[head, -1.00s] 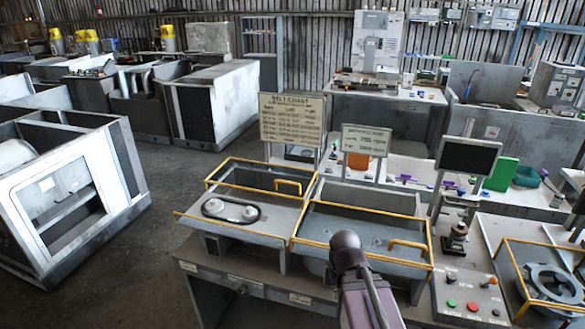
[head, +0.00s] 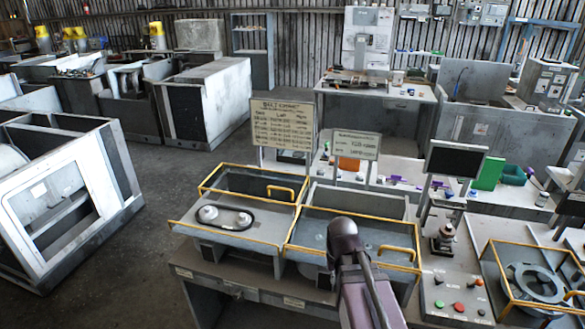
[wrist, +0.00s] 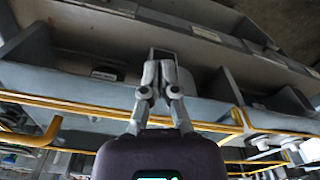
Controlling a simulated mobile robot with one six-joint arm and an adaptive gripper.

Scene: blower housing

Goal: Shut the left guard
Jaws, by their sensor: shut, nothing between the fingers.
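The left guard (head: 228,198) is a yellow-edged clear frame with a yellow handle (head: 282,193), at the left station. It sits toward the back there, and the two pulleys and black belt (head: 225,217) show uncovered in front of it. A second yellow-edged guard (head: 350,252) with its own handle (head: 397,254) lies over the station to its right. In the head view my arm rises in front of that second station and the fingertips are hidden. In the wrist view my gripper (wrist: 160,75) is shut and empty, near a grey bench edge and a yellow bar (wrist: 75,106).
Two printed signs (head: 283,125) (head: 357,145) stand behind the stations. A dark screen (head: 457,159), a button panel (head: 455,295) and a third yellow-framed station (head: 535,282) are on the right. Grey floor (head: 130,270) is open to the left of the bench.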

